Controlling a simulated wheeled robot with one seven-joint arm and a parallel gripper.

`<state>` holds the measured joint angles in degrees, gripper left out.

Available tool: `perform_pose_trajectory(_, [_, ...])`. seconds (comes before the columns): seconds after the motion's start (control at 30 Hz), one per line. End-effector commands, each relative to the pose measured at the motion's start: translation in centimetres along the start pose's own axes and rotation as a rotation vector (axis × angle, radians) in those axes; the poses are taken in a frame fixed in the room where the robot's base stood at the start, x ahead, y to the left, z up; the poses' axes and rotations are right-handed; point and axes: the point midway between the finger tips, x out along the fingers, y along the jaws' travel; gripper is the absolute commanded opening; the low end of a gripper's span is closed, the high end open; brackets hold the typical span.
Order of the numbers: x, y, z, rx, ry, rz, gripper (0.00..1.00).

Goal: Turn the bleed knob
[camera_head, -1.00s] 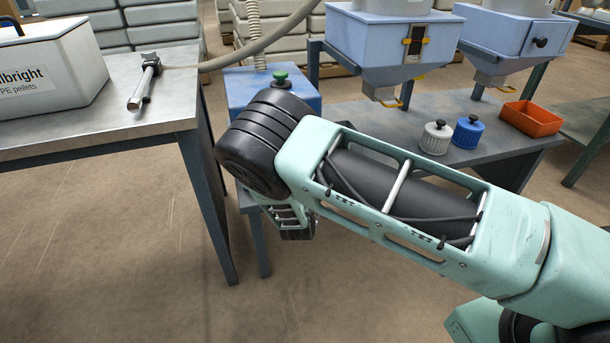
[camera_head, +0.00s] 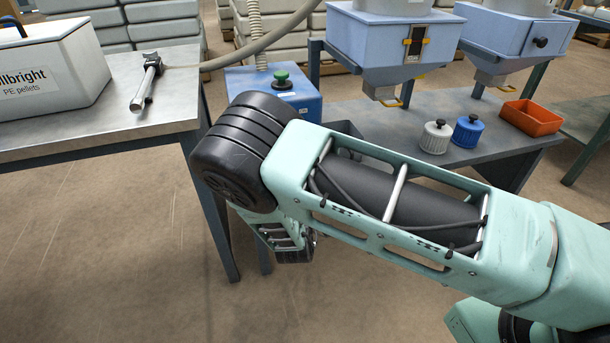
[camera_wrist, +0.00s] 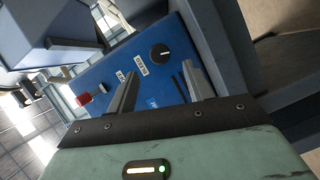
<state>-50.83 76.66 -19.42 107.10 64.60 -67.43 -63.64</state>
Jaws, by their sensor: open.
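A round black knob (camera_wrist: 159,53) with a pale pointer line sits on the blue face of a box (camera_wrist: 150,78) in the wrist view; I take it to be the bleed knob. Small labels (camera_wrist: 141,69) beside it are too small to read surely. My gripper (camera_wrist: 160,70) is open and empty, its two fingers apart, with the knob showing beyond the gap between them, not touched. In the head view the blue box (camera_head: 309,104) stands behind my arm; its knob face and my fingers are hidden there.
A green knob (camera_head: 281,77) tops the box, and a red part (camera_wrist: 83,99) sticks out from its face. A metal table (camera_head: 160,112) stands left. A white canister (camera_head: 436,137), a blue canister (camera_head: 467,131) and an orange bin (camera_head: 531,118) stand right.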

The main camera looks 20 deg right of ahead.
Motion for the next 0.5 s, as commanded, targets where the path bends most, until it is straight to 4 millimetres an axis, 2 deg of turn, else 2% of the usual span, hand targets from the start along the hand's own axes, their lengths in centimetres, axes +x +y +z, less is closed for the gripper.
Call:
perform_pose_trajectory(0.03, [-1.4, 0.2, -0.1, -0.002, 0.002, -0.003, 0.52])
perform_pose_trajectory(0.2, [-5.4, 0.1, -0.1, -0.002, 0.003, -0.003, 0.52])
perform_pose_trajectory(0.33, [-7.9, 0.1, -0.1, -0.002, 0.001, -0.002, 0.52])
perform_pose_trajectory(0.5, [-10.0, 0.0, 0.0, -0.001, 0.001, -0.001, 0.52])
